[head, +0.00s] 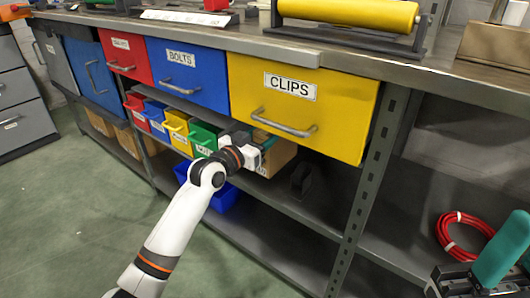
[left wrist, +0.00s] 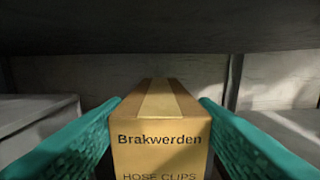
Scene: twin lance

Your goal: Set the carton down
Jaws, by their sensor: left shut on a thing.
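The carton (head: 278,156) is a brown cardboard box on the shelf level under the yellow CLIPS drawer. In the left wrist view the carton (left wrist: 160,140) reads "Brakwerden" and "HOSE CLIPS", with a paler tape strip along its top. My left gripper (head: 264,144) reaches in under the drawer. Its teal fingers (left wrist: 160,130) are on both sides of the carton, shut on it. Whether the carton's base touches the shelf is hidden. Part of my right gripper (head: 500,252), with a teal finger, shows at the lower right; its opening is not clear.
The yellow CLIPS drawer (head: 300,105) overhangs the shelf (head: 300,210). A blue bin (head: 222,198) sits below. A red coil (head: 462,232) lies on the right.

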